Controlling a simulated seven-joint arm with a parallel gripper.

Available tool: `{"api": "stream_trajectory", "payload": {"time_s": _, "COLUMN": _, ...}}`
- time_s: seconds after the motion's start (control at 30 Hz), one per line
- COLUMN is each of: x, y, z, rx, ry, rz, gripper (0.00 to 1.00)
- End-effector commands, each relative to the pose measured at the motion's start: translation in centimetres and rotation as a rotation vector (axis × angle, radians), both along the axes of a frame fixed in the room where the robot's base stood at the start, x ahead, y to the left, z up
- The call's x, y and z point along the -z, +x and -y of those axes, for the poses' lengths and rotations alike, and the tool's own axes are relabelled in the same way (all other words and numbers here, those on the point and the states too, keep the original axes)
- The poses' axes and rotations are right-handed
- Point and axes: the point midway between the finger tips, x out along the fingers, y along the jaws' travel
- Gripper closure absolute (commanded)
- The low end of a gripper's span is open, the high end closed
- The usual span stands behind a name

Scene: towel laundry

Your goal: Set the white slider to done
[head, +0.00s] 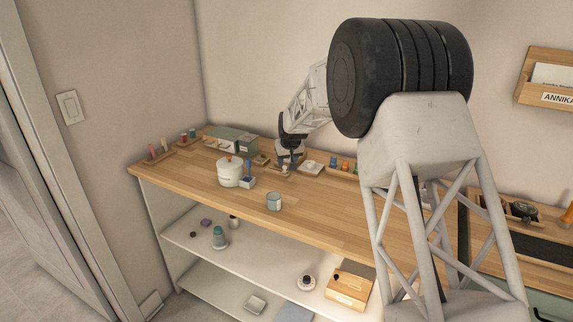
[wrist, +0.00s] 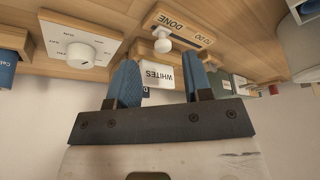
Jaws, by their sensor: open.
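In the wrist view, which shows the lettering upside down, a wooden slider panel (wrist: 186,35) bears the words DONE and TO DO. Its round white slider knob (wrist: 163,45) sits at the left end, beside DONE. A white card reading WHITES (wrist: 160,76) shows just beyond the knob, between my fingers. My gripper (wrist: 160,62) is open, one blue finger on each side of the card. The knob appears just past the fingertips, apart from them. In the head view my gripper (head: 285,169) is low at the back of the wooden counter; the slider is too small to make out there.
A white dial plate (wrist: 78,47) is left of the panel in the wrist view. In the head view a white lidded pot (head: 229,173), a blue item (head: 248,181) and a grey cup (head: 274,201) stand near my gripper. The counter's (head: 325,222) front right part is clear.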

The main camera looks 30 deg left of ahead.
Motion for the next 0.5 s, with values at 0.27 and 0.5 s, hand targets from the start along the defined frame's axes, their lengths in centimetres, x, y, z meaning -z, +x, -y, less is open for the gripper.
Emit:
{"api": "stream_trajectory", "payload": {"time_s": 0.27, "x": -3.0, "y": -0.8, "z": 0.9, "rx": 0.0, "ry": 0.0, "rz": 0.0, "gripper": 0.54}}
{"api": "stream_trajectory", "payload": {"time_s": 0.5, "x": -4.2, "y": -1.3, "z": 1.3, "rx": 0.0, "ry": -0.001, "rz": -0.001, "gripper": 0.54}}
